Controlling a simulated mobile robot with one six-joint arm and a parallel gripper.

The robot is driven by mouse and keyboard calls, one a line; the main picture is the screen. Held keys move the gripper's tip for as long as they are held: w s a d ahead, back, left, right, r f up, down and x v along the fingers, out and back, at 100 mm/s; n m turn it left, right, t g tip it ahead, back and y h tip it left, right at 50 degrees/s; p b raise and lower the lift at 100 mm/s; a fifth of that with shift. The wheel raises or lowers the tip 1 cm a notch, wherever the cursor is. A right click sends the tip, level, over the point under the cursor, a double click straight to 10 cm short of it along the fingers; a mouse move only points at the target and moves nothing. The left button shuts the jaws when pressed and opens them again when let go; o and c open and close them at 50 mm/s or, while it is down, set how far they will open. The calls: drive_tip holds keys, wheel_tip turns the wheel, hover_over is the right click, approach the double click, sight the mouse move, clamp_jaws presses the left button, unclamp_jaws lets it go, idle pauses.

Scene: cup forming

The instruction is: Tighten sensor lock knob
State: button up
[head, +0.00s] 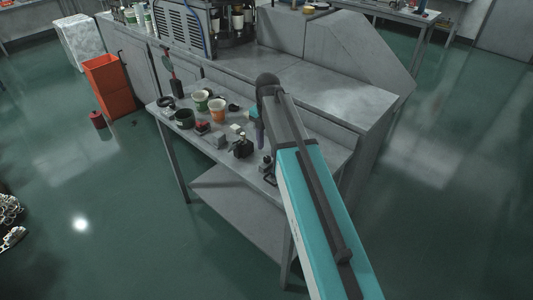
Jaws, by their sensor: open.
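A small workbench (235,205) stands in front of the machine, with small parts on its top. My arm reaches over its right side and bends down behind its own upper link. My gripper is hidden there and I cannot make it out. A small black device (243,148) sits on the bench just left of my arm. Another small dark fixture (267,166) stands at the bench edge, close beside my arm in the picture. I cannot tell which part is the sensor lock knob; it is too small or hidden.
The grey machine (310,85) stands behind. An orange bin (107,87) is at left. Floor (100,210) at left is mostly clear.

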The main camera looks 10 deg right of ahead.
sight(267, 158)
drive_tip(key=shift+f+p, duration=0.45)
drive_tip(key=shift+f, duration=1.65)
clamp_jaws()
drive_tip(key=c, duration=1.1)
unclamp_jaws()
